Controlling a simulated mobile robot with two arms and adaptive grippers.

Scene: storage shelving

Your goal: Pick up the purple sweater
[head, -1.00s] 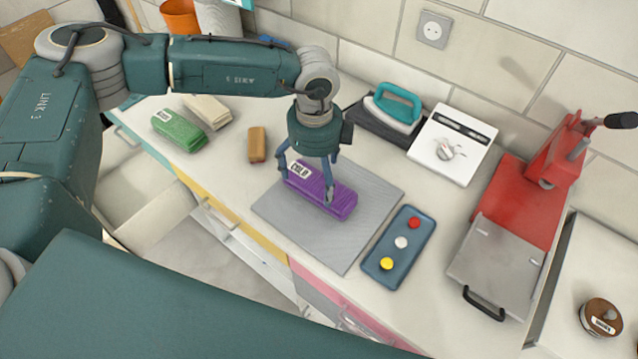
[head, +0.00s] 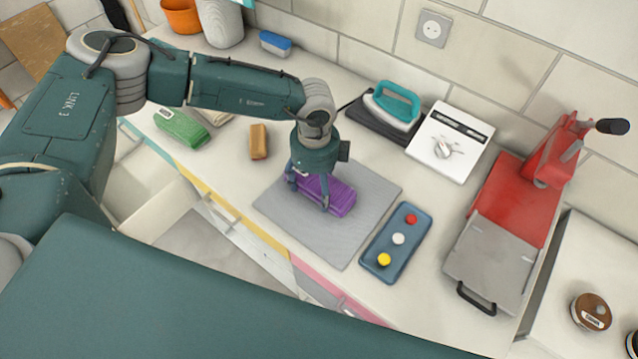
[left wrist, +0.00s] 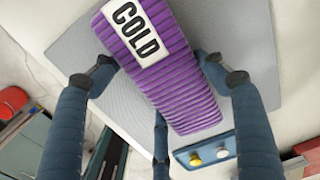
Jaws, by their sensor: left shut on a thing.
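The purple sweater (head: 341,199) is a folded, ribbed bundle lying on the grey mat (head: 361,222). In the left wrist view the sweater (left wrist: 165,75) fills the upper middle, with a white label reading COLD. My left gripper (head: 309,194) points down over it, its fingers closed around its sides. In the left wrist view the fingers of my left gripper (left wrist: 170,85) flank the sweater left and right, with another finger below. I cannot see clear space between the sweater and the mat. My right gripper is not in view.
A teal iron (head: 392,104), a white panel with a dial (head: 450,143) and a red press (head: 503,200) stand right. A blue tray with coloured buttons (head: 397,243) is beside the mat. A green bundle (head: 182,128) and a brown block (head: 259,141) lie left.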

